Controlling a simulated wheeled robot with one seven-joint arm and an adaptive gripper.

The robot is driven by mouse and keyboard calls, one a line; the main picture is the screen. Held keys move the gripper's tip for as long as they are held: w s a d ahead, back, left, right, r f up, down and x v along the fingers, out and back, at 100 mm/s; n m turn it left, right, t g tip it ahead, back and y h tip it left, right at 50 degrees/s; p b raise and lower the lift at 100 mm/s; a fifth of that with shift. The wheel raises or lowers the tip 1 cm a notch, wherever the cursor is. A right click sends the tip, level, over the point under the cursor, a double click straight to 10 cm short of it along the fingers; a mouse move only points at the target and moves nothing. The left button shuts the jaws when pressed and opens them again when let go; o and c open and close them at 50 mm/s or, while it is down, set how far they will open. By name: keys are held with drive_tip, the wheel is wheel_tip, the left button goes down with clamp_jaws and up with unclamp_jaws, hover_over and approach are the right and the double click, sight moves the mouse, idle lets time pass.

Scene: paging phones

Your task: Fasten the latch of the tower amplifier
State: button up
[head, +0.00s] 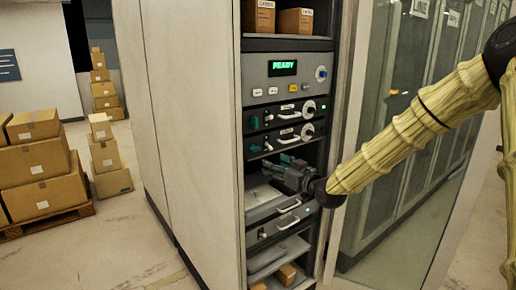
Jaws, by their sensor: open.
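A tall rack cabinet (194,120) holds several stacked units. The top unit (290,85) shows a green READY display, small buttons and a round knob. Below it are two slim units (283,115) with pale handles, round dials and green parts at their left ends. My gripper (272,168) is open at the rack front, just below these slim units, pointing left into the bay. A lower grey unit (275,232) with a pale handle and a small blue light sits beneath my gripper. I cannot tell which unit is the tower amplifier; its latch is not clearly distinguishable, and my gripper hides part of the bay.
Cardboard boxes (40,165) are stacked on a pallet at left, with more behind. Two small boxes (277,19) sit on the rack's top shelf. Glass-fronted cabinets (405,130) stand right of the rack. The floor (140,245) at front left is clear.

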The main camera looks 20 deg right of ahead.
sight(257, 150)
drive_tip(key=p+x, duration=0.1)
drive_tip(key=x, duration=0.2)
drive_tip(key=r+p+x, duration=0.1)
drive_tip(key=x, duration=0.3)
drive_tip(key=p+x, duration=0.1)
drive_tip(key=x, duration=0.3)
drive_tip(key=shift+w+d+r+p, duration=0.1)
drive_tip(key=shift+d+r+p, duration=0.1)
drive_tip(key=shift+r+p, duration=0.2)
drive_tip(key=c, duration=1)
